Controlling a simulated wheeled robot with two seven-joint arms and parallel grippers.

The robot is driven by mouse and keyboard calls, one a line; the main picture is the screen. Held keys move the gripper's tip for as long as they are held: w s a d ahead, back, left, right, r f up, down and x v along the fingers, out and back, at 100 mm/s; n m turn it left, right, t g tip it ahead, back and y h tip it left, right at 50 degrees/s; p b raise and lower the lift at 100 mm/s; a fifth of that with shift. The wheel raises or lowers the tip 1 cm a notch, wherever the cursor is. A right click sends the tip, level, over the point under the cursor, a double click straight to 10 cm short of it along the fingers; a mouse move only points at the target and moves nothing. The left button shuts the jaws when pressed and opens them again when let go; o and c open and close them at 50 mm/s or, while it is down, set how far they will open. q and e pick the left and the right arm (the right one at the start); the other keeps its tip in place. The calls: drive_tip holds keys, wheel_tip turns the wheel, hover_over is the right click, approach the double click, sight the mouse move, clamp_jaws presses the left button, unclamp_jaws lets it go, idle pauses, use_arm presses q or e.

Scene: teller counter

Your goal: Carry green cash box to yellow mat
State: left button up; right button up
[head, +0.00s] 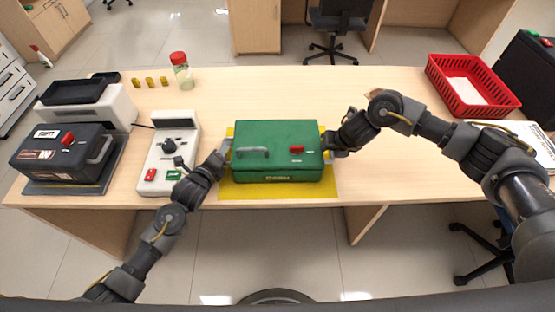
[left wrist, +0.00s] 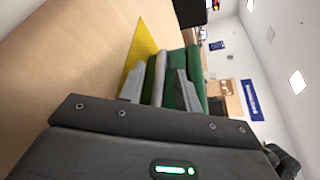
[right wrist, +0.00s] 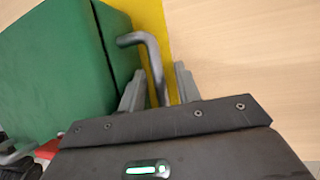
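The green cash box (head: 277,162) sits upright over the yellow mat (head: 280,190), whose edges show around it; it appears to rest there. My left gripper (head: 222,158) is at the box's left end. In the left wrist view its open fingers stand on either side of a grey side handle (left wrist: 158,80), with gaps. My right gripper (head: 330,142) is at the right end. In the right wrist view its open fingers straddle the other grey handle (right wrist: 153,65) without closing on it. The box's underside is hidden.
A white control unit (head: 168,160) stands left of the mat, close to my left arm. A black box (head: 62,150) lies on a grey mat further left. A jar (head: 181,72) and a red basket (head: 472,85) are at the back. The counter behind the green box is clear.

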use_arm(q)
drive_tip(key=v, duration=1.2)
drive_tip(key=shift+f, duration=0.1)
use_arm(e)
drive_tip(key=v, duration=1.2)
